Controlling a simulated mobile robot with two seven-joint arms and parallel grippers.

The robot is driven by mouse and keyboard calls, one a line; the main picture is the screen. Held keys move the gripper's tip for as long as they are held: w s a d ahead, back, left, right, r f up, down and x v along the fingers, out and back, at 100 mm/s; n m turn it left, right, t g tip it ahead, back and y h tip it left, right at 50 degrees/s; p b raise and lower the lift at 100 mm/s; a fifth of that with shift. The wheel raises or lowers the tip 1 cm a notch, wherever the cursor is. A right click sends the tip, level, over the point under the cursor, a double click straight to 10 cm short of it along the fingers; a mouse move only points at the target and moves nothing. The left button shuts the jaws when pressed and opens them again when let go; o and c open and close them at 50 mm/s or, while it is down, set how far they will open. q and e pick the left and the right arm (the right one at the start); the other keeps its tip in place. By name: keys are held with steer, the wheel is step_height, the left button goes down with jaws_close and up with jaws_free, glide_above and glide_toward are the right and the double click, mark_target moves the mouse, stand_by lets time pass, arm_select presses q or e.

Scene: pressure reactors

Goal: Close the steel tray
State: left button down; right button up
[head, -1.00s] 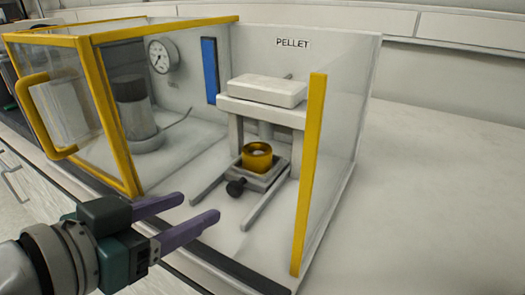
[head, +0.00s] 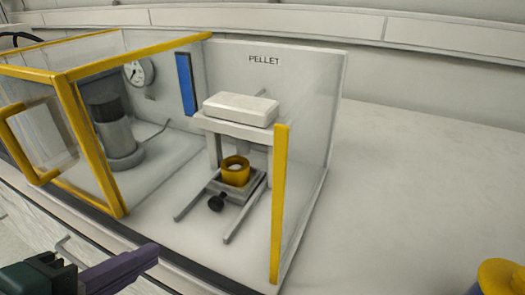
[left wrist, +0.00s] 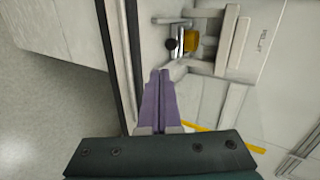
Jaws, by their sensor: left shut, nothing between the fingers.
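The steel tray (head: 241,193) is a small grey tray with a black knob (head: 216,202) at its front. It sits between two rails below the press in the cabinet marked PELLET and carries a yellow ring-shaped die (head: 236,171). My left gripper (head: 150,252) is shut and empty, in front of the cabinet and to the lower left of the tray, apart from the knob. In the left wrist view, my closed purple fingers (left wrist: 160,75) point toward the cabinet, with the knob (left wrist: 170,44) and die (left wrist: 191,40) beyond their tips. My right gripper is not in view.
The yellow-framed glass door (head: 65,130) stands at the left. A yellow post (head: 279,205) edges the cabinet's clear right side. A grey cylinder (head: 115,135) stands inside at the left. The bench to the right is mostly clear, with a yellow object (head: 502,276) partly showing at the corner.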

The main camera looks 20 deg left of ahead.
arm_select(q)
steer(key=b, duration=0.2)
glide_toward(215, 208)
steer(key=f, duration=0.1)
steer(key=w+f, duration=0.1)
steer(key=f, duration=0.1)
steer(key=shift+m, duration=0.3)
steer(key=w, duration=0.3)
steer(key=shift+w, duration=0.25)
steer(key=shift+w+f, duration=0.1)
steer(key=shift+w, duration=0.35)
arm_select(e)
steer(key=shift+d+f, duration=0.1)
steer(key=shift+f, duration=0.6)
